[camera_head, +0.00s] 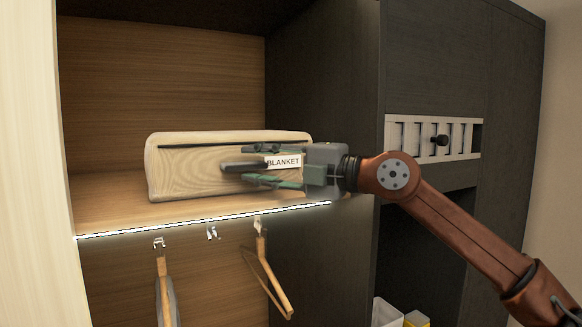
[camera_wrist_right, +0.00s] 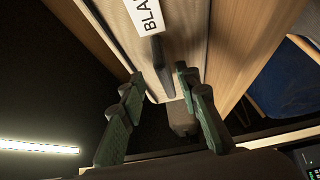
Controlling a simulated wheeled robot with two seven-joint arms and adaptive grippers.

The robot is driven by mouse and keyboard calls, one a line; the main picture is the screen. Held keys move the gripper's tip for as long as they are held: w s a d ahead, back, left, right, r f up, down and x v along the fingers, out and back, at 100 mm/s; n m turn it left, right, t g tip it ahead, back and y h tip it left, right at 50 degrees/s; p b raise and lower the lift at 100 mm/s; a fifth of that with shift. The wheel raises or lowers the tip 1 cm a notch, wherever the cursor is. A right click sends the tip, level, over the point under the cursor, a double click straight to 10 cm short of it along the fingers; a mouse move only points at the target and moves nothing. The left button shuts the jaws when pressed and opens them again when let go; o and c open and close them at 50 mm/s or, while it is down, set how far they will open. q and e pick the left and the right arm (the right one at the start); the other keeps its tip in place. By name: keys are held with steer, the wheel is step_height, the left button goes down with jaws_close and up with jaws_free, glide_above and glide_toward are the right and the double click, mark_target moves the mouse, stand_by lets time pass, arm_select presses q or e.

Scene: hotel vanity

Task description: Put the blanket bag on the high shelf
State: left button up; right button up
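The blanket bag (camera_head: 190,178) is a beige, rounded box shape with a dark seam and a white "BLANKET" label (camera_head: 283,162). It appears to rest on the wooden high shelf (camera_head: 110,213), against its right side. My right gripper (camera_head: 250,164) is at the bag's front, its green fingers apart above and below the dark handle (camera_head: 238,166). In the right wrist view the fingertips (camera_wrist_right: 160,77) stand apart with the handle (camera_wrist_right: 158,58) between them, and gaps show beside it. The label (camera_wrist_right: 146,16) is partly cut off there. My left gripper is not in view.
A lit strip (camera_head: 210,219) runs along the shelf's front edge. Hooks and wooden hangers (camera_head: 265,280) hang below. A dark cabinet wall (camera_head: 325,80) bounds the shelf on the right, beside a white slatted panel (camera_head: 420,135). The shelf has free room left of the bag.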

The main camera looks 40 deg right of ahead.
steer(key=v, duration=1.1)
stand_by(0.6)
steer(key=shift+r, duration=0.15)
